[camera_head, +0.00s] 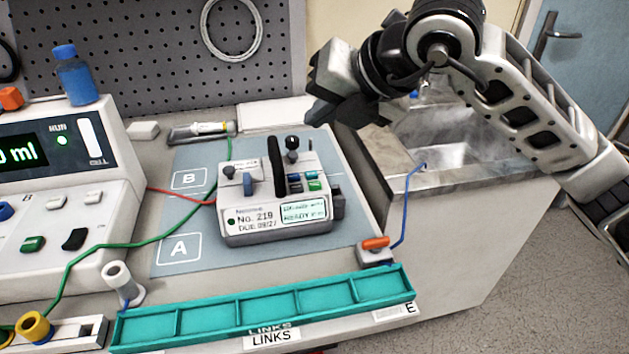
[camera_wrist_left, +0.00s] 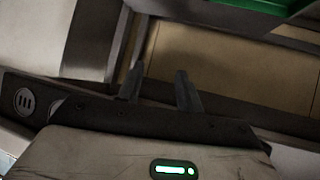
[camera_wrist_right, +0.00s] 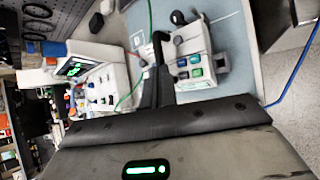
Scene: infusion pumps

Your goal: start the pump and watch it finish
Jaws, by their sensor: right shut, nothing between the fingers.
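The pump (camera_head: 262,222) sits upright on the blue-grey mat (camera_head: 185,225), across areas A and B. It has a black handle, knobs, coloured buttons, a label "No. 219" and a small lit screen that seems to read READY. Its green and blue buttons also show in the right wrist view (camera_wrist_right: 195,58). My right gripper (camera_head: 318,108) is shut and empty, above and behind the pump, apart from it. My left gripper (camera_wrist_left: 160,88) is open and empty in its wrist view, away from the pump; it is not in the head view.
A console (camera_head: 75,170) at left shows "0 ml" and a lit green RUN light. Green and red leads run to the pump. A teal tray (camera_head: 262,310) lies along the front edge. A blue-capped bottle (camera_head: 75,78) stands on the console. A sink (camera_head: 440,155) is at right.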

